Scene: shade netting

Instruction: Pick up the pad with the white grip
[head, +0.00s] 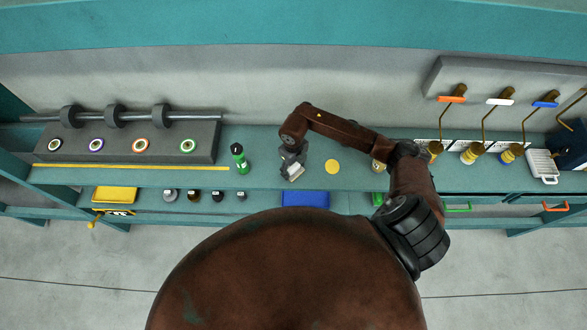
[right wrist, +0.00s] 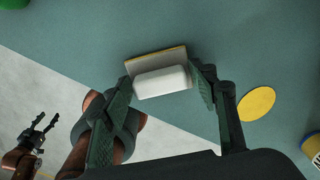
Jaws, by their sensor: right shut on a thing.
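The pad (right wrist: 154,60) has a thin grey plate with a yellow edge and a white block-shaped grip (right wrist: 160,82). In the right wrist view the fingers of my right gripper (right wrist: 158,85) are shut on the white grip, one at each end. In the head view my right gripper (head: 292,168) points down at the bench, and only a small pale bit of the pad shows under it. I cannot tell whether the pad touches the bench. My left gripper (right wrist: 44,128) shows at the lower left of the right wrist view, fingers apart and empty.
A yellow disc (head: 332,166) lies flat on the bench, right of my right gripper. A green bottle (head: 239,158) stands to its left. A blue bin (head: 305,198) sits below.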

